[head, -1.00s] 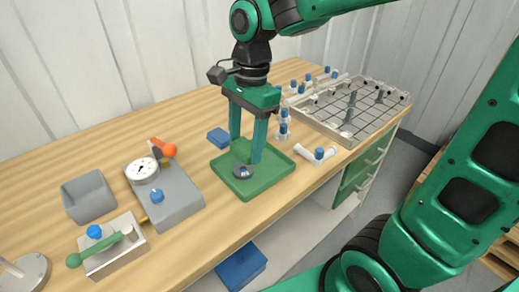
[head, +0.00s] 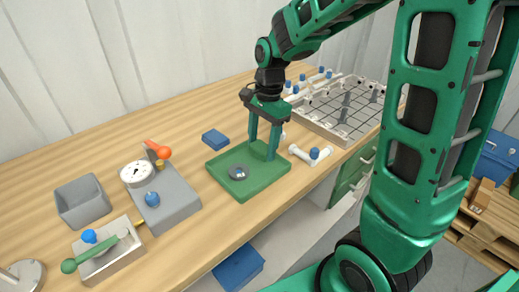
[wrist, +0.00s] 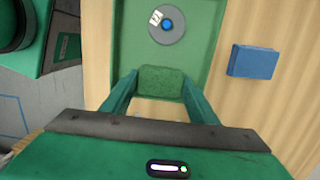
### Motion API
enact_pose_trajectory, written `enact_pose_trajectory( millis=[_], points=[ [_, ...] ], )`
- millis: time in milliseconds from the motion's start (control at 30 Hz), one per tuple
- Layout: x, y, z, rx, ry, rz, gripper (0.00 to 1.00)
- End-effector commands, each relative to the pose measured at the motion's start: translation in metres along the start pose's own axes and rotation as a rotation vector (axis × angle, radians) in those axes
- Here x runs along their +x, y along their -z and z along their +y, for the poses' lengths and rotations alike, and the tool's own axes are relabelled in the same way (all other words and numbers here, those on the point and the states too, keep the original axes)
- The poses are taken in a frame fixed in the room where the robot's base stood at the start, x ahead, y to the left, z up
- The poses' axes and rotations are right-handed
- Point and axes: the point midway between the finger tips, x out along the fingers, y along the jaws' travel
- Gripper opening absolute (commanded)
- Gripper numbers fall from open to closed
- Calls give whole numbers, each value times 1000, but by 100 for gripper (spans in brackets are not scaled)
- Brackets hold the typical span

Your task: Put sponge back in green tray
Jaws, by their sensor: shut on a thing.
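My gripper (head: 261,150) points down at the right rear side of the green tray (head: 262,184). In the wrist view my gripper (wrist: 162,84) is shut on a green sponge (wrist: 162,81), held between both fingertips. The sponge overlaps the edge of the tray (wrist: 198,60) in that view; I cannot tell whether it touches the tray. In the head view the sponge blends with the green fingers and tray. A grey disc (head: 238,172) with a blue centre (wrist: 167,25) lies in the tray, apart from the sponge.
A blue block (head: 215,139) lies behind the tray. A white fitting with a blue knob (head: 315,153) lies to its right, and a gridded frame (head: 345,112) farther right. A grey gauge stand (head: 172,205) and grey bin (head: 83,202) stand left. Bare wood lies between stand and tray.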

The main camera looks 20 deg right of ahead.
Motion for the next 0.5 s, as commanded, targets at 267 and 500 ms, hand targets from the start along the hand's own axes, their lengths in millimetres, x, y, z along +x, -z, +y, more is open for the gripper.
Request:
enact_pose_trajectory(
  millis=[267, 500],
  points=[
    [20, 2, 0, 0, 0, 0, 33],
    [21, 2, 0, 0, 0, 0, 33]
  ],
)
